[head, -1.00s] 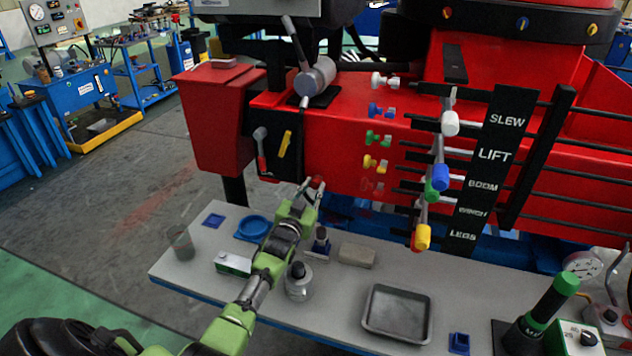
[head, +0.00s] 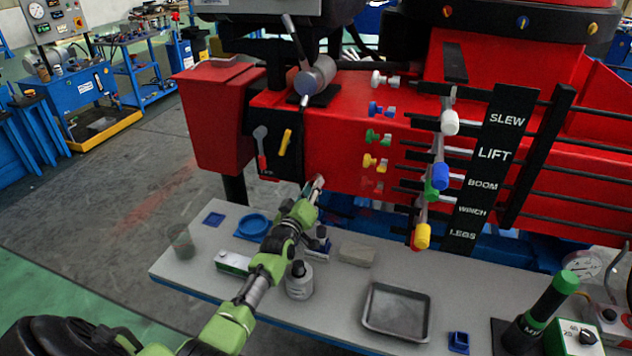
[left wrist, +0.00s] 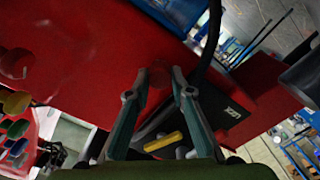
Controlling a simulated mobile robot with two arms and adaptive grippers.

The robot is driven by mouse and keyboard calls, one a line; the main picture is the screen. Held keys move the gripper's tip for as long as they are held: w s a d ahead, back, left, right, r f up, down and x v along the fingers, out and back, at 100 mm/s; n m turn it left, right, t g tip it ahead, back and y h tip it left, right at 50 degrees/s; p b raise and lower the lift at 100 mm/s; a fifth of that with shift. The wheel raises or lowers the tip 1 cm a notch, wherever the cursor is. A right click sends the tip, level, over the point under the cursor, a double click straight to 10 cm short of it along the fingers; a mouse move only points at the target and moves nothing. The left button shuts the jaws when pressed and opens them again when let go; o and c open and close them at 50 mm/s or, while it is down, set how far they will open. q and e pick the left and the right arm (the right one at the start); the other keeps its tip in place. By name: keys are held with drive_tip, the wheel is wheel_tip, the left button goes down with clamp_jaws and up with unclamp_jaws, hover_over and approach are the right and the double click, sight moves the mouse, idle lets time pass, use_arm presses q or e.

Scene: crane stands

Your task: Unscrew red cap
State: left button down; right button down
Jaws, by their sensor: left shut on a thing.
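My left gripper (head: 317,183) is in front of the red crane body, left of the column of coloured fittings. Its fingers stand apart in the left wrist view (left wrist: 158,82), with a round red cap (left wrist: 158,74) between their tips. The cap blends into the red wall behind it, so its outline is faint. A red fitting (head: 372,186) sits lowest in the column, under the yellow fitting (head: 375,163), clear of the gripper. Whether a second cap is on it I cannot tell. My right gripper is not in view.
A grey bench (head: 340,278) below holds a tray (head: 397,312), a grey bottle (head: 299,281) and a blue ring dish (head: 252,226). Levers with coloured knobs (head: 422,236) stand right of the fittings. A black panel with a yellow handle (head: 285,142) is left of the gripper.

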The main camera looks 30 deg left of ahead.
use_arm(q)
drive_tip(key=shift+f, duration=0.15)
drive_tip(key=n+b, duration=0.1)
drive_tip(key=n, duration=0.4)
drive_tip(key=c, duration=1.7)
unclamp_jaws()
drive_tip(key=shift+c, duration=0.9)
